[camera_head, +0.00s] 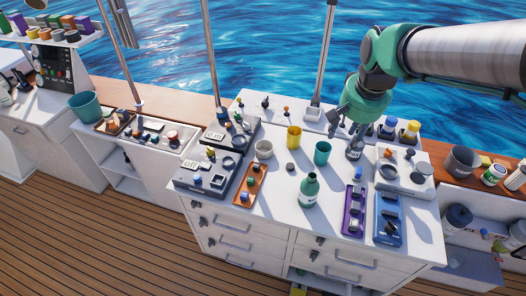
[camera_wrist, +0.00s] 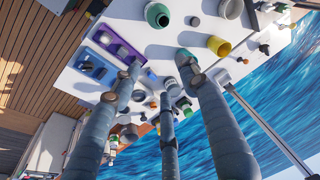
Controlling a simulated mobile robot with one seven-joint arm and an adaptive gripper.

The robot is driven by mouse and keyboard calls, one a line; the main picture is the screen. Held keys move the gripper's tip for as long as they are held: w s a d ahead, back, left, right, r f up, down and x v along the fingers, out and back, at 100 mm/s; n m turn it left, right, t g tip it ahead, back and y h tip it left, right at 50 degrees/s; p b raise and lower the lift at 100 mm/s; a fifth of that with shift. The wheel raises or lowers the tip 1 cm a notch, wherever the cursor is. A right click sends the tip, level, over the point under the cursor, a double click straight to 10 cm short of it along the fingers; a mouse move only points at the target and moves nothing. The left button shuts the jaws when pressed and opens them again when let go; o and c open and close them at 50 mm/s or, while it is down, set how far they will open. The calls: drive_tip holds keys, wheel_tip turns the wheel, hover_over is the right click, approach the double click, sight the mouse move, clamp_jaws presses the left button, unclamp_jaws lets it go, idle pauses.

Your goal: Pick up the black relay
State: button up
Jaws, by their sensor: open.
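I cannot tell for sure which small dark part is the black relay. Small dark and grey blocks lie in the blue tray (camera_head: 379,232) and the purple tray (camera_head: 345,226) at the counter's front right. The purple tray (camera_wrist: 124,48) and blue tray (camera_wrist: 83,72) also show at upper left in the wrist view. My gripper (camera_head: 347,133) is above the right rear of the white counter, behind the two trays. In the wrist view my gripper (camera_wrist: 160,74) has its fingers spread, with nothing held between them.
A green bottle (camera_head: 308,191), a teal cup (camera_head: 322,153), a yellow cup (camera_head: 294,137) and a grey cup (camera_head: 264,149) stand mid-counter. An orange tray (camera_head: 242,199) lies to the left. A labelled can (camera_head: 354,152) stands just below my gripper. Water lies beyond the rear edge.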

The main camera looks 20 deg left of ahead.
drive_tip(key=w+a+f+g+p, duration=0.1)
drive_tip(key=w+a+f+p, duration=0.1)
drive_tip(key=w+a+f, duration=0.35)
drive_tip(key=g+p, duration=0.2)
drive_tip(key=p, duration=0.4)
hover_over(257, 165)
wheel_tip(257, 165, down, 16)
drive_tip(key=shift+f+h, duration=0.2)
drive_tip(key=shift+h, duration=0.2)
drive_tip(key=shift+s+a, duration=0.1)
drive_tip(key=shift+f, duration=4.25)
drive_tip(key=shift+f, duration=2.65)
